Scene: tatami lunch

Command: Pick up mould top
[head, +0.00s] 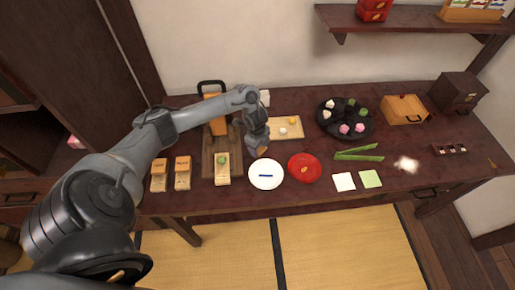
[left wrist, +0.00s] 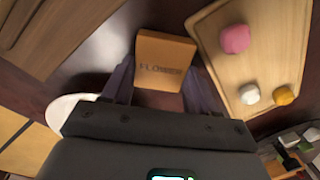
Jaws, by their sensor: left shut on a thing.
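My left gripper (head: 259,149) is shut on a mould top (left wrist: 163,59), a light wooden block marked "FLOWER". In the left wrist view the block sits between the two fingers (left wrist: 160,88). In the head view only a small part of the block shows under the gripper, just above the white plate (head: 266,185). A pale mould base (head: 222,177) with a green piece on it stands uncovered to the left, on a dark wooden stand. Two more moulds, with orange-brown tops (head: 159,165) (head: 183,163), stand further left. My right gripper is not in view.
A wooden tray (left wrist: 212,40) with pink, white and yellow balls lies beside the gripper. A red plate (head: 304,177), green strips (head: 358,155) and a round black tray (head: 345,117) stand to the right. A wooden press (head: 214,126) stands behind left.

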